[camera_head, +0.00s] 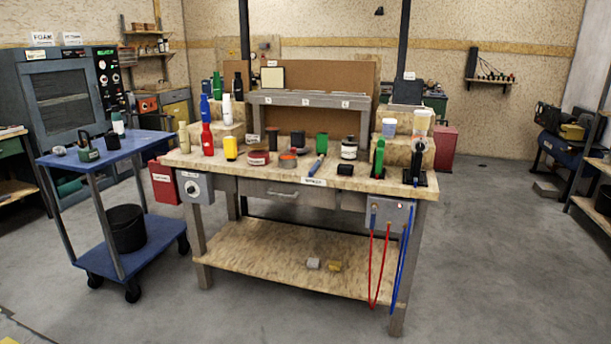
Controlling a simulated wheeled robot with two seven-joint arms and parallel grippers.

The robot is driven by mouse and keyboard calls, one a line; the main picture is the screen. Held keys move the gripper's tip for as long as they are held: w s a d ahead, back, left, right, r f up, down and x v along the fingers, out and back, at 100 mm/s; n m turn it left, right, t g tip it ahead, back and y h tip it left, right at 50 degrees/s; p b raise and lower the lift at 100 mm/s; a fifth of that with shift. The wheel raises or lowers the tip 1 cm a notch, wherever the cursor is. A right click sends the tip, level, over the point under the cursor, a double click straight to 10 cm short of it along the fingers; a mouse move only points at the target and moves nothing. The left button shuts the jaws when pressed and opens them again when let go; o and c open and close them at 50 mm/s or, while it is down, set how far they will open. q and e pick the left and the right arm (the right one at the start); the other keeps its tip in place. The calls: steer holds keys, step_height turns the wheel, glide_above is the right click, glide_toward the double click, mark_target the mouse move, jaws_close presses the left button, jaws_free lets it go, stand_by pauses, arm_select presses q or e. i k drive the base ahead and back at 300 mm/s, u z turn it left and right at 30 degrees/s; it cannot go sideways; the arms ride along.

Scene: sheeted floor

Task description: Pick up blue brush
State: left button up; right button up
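A slim blue-handled tool that looks like the blue brush (316,166) is near the front edge of the wooden workbench (230,175), right of its middle. Its lower end points toward the front edge. A wider green-blue part shows at its upper end, too small to tell whether it belongs to the same tool. A dark block lies to its right and a round tin to its left. Neither of my grippers is in view.
Bottles (207,139), tins (349,148) and cups crowd the benchtop. A blue cart (110,148) stands left of the bench. Red and blue cables (371,270) hang from the front right. Grey floor (250,315) in front is clear.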

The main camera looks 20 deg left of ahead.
mark_target(320, 159)
steer(key=u, duration=0.8)
steer(key=i, duration=1.7)
steer(key=z, duration=0.55)
